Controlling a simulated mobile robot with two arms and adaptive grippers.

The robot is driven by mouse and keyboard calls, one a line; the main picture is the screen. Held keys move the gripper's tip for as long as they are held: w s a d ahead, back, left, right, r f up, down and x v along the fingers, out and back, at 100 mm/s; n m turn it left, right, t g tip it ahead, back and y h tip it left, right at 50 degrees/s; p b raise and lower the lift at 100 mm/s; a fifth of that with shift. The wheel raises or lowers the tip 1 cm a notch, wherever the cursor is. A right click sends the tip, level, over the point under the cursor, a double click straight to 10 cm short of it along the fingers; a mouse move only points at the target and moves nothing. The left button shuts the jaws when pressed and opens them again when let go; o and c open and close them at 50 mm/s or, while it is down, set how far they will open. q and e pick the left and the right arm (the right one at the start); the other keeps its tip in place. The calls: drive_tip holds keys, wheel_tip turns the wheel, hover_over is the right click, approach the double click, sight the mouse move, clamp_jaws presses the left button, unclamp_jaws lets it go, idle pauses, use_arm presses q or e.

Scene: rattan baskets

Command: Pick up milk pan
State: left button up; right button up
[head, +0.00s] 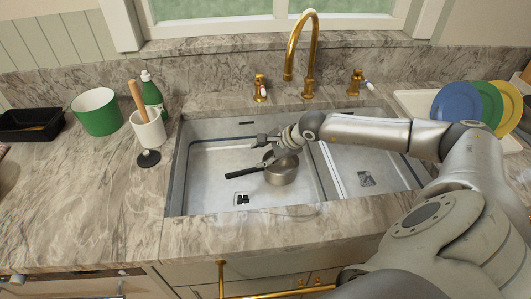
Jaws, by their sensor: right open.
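The milk pan (281,176) is a small metal pan with a black handle. It sits in the left basin of the sink (205,185), with its handle pointing left. My right gripper (262,153) reaches in from the right and is over the left basin, just above the pan. Its fingers are open and point left, near the pan's rim and the handle's base. The wrist hides part of the pan's far side, and I cannot tell whether a finger touches it. My left gripper is not in view.
A gold faucet (315,40) rises behind the sink. A divider separates the two basins. To the left stand a white utensil crock (148,130), a green pot (97,113) and a green bottle (152,92). Colored plates (458,106) stand in a rack at right. The front left counter is clear.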

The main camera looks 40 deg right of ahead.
drive_tip(key=b, duration=0.4)
approach(249, 171)
drive_tip(key=x, duration=0.5)
drive_tip(key=shift+w+a+f, duration=0.15)
drive_tip(key=shift+w+f, duration=0.1)
drive_tip(key=shift+f, duration=0.1)
drive_tip(key=shift+w+a+f+p, duration=0.1)
drive_tip(key=shift+w+f+p, duration=0.25)
drive_tip(key=shift+x, duration=2.05)
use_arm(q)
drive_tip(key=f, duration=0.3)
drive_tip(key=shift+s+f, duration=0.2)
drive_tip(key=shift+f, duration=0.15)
use_arm(e)
clamp_jaws()
